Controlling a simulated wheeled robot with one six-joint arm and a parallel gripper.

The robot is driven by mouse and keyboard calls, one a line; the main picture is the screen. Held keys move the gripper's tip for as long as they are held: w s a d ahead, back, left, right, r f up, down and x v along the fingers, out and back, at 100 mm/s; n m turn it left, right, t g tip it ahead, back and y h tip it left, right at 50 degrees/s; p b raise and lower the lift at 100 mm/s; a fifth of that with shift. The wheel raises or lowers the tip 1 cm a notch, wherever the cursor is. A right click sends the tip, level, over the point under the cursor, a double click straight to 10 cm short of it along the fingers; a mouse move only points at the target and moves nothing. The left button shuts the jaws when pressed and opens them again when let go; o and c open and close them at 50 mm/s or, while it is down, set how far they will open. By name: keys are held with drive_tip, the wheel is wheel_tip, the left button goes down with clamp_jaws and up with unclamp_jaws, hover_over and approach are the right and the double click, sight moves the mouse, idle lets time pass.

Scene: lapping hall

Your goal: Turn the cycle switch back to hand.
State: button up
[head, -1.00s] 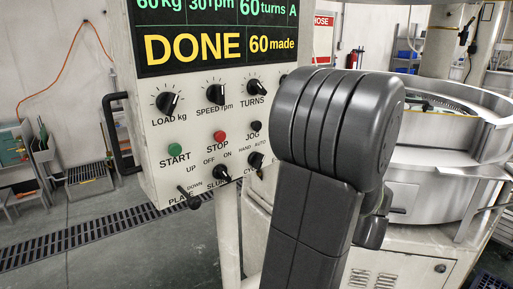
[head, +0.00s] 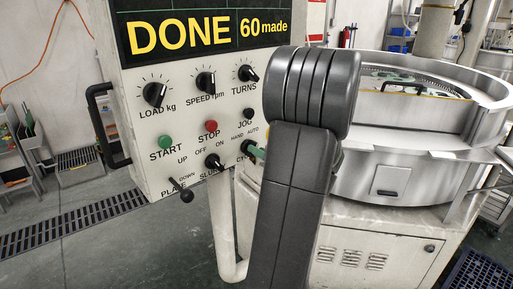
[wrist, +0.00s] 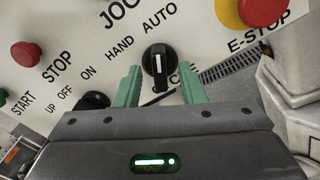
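The cycle switch (wrist: 157,60) is a black knob with a white line, ahead of my gripper in the wrist view. Its line runs up the picture, toward the word AUTO rather than HAND. My gripper (wrist: 158,86) is open, with one green finger on each side of the knob's lower part and a gap on both sides. I cannot tell whether the fingertips reach the panel. In the head view my arm hides much of this, and a green finger (head: 258,152) shows beside the switch (head: 248,146).
The control panel (head: 140,130) reads DONE, 60 made. Close by are the slurry switch (head: 214,161), the black jog button (head: 250,127), the red stop button (head: 211,126) and, in the wrist view, the E-stop (wrist: 262,10). The round lapping machine (head: 375,190) stands to the right.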

drive_tip(key=shift+x, duration=0.95)
clamp_jaws()
